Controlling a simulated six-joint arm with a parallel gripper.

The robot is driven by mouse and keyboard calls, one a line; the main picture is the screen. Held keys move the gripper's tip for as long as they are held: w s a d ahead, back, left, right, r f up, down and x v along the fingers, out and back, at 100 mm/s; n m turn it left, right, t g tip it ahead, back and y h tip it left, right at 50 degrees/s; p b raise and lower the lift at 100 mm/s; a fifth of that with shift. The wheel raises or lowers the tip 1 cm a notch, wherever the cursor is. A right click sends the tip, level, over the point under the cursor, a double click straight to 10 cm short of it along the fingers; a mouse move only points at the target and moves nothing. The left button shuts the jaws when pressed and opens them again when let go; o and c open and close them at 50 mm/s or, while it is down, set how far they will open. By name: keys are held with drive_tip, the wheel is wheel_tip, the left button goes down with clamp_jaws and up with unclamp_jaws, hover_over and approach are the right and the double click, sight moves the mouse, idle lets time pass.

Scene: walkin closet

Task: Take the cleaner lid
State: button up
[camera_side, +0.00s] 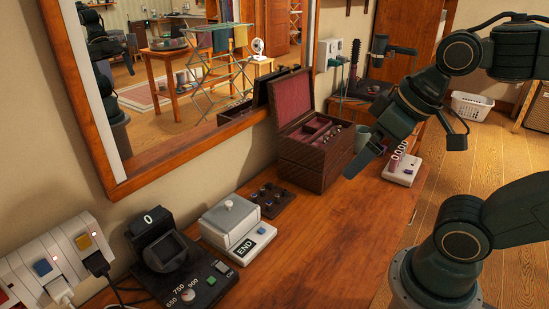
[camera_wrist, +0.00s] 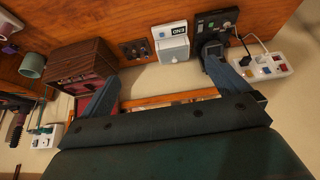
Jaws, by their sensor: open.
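The cleaner appears to be the small white box with an "END" label, and its pale grey lid (camera_side: 229,214) with a small knob sits on top. In the wrist view the lid (camera_wrist: 173,47) shows upside down, beyond and between my fingers. My gripper (camera_side: 367,157) is open and empty above the right part of the wooden counter, well to the right of the lid and apart from it. In the wrist view my gripper's (camera_wrist: 166,88) two blue-grey fingers are spread wide.
A dark wooden jewellery box (camera_side: 303,153) with its lid raised stands between my gripper and the cleaner. A black device with a dial (camera_side: 167,261) and a white power strip (camera_side: 50,262) are on the left. A framed mirror (camera_side: 150,163) lines the wall. The counter's front is clear.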

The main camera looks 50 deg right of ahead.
drive_tip(key=w+a+r+n+g+y, duration=0.1)
drive_tip(key=w+n, duration=0.3)
drive_tip(key=w, duration=0.5)
drive_tip(key=w+d+f+n+g+y, duration=0.1)
drive_tip(key=w+f+n, duration=0.4)
drive_tip(key=w, duration=0.6)
drive_tip(key=w+d+f+n+g+y, duration=0.1)
drive_tip(key=w+f+n, duration=0.4)
drive_tip(key=w+f, duration=0.5)
drive_tip(key=shift+w+d+f+n+g+y, duration=0.15)
drive_tip(key=shift+w+d+n+g+y, duration=0.2)
drive_tip(key=shift+w+g+y, duration=0.45)
drive_tip(key=shift+a, duration=0.1)
approach(228, 203)
drive_tip(key=shift+x, duration=2.5)
drive_tip(key=shift+f, duration=0.1)
drive_tip(key=shift+x, duration=2.5)
